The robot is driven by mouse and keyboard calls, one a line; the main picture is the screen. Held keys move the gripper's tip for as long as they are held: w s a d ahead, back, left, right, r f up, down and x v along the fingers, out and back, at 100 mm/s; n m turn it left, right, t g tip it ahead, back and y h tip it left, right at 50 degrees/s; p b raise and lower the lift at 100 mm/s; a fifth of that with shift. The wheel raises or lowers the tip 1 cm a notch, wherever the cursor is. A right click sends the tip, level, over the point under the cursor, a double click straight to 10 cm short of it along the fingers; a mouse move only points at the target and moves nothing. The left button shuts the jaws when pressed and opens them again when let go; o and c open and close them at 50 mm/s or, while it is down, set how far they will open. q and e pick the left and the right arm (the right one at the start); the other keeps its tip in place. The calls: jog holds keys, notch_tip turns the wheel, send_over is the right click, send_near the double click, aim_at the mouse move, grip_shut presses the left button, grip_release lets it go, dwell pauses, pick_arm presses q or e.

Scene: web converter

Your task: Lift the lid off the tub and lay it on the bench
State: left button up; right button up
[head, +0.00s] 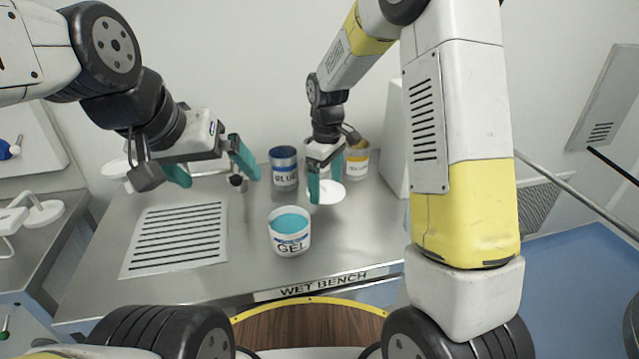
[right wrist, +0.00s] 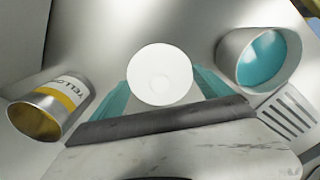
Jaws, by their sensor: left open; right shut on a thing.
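The white tub marked GEL (head: 290,240) stands upright on the metal bench (head: 225,285), its top open and teal gel showing inside. It also shows at the upper right of the right wrist view (right wrist: 231,62). The round white lid (head: 330,194) is right of and behind the tub, apart from it. My right gripper (head: 326,180) is shut on the lid, whose pale disc sits between the teal fingers in the right wrist view (right wrist: 160,75). Whether the lid touches the bench I cannot tell. My left gripper (head: 210,167) is open and empty above the bench's left part.
A blue-labelled tin (head: 284,172) and a yellow-labelled tin (head: 357,160) stand at the back; another container is partly hidden behind my right gripper. A slotted grille (head: 178,238) lies at the left. Bare bench lies right of the tub.

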jog(key=shift+f, duration=2.25)
jog(key=o, duration=1.3)
jog(key=shift+f, duration=0.1)
notch_tip(320, 180, up, 12)
jog(key=shift+r, duration=0.1)
notch_tip(320, 180, up, 5)
jog(key=m+t, duration=0.1)
jog(key=m, duration=0.1)
send_over(326, 191)
jog(key=s+d, duration=0.3)
jog(key=s+d+r+m+t, duration=0.1)
jog(key=s+d+r+m, duration=0.1)
jog(key=s, duration=0.4)
jog(key=s+d+r+m+t+y, duration=0.1)
jog(key=s+d+r+m+t, duration=0.1)
jog(key=s, duration=0.5)
jog(key=s+d+r+m+t+y, duration=0.1)
jog(key=s+d+r+m+t, duration=0.1)
jog(key=s+m, duration=0.2)
jog(key=shift+s+d+m, duration=0.2)
jog(key=shift+s+m, duration=0.1)
jog(key=shift+s, duration=0.85)
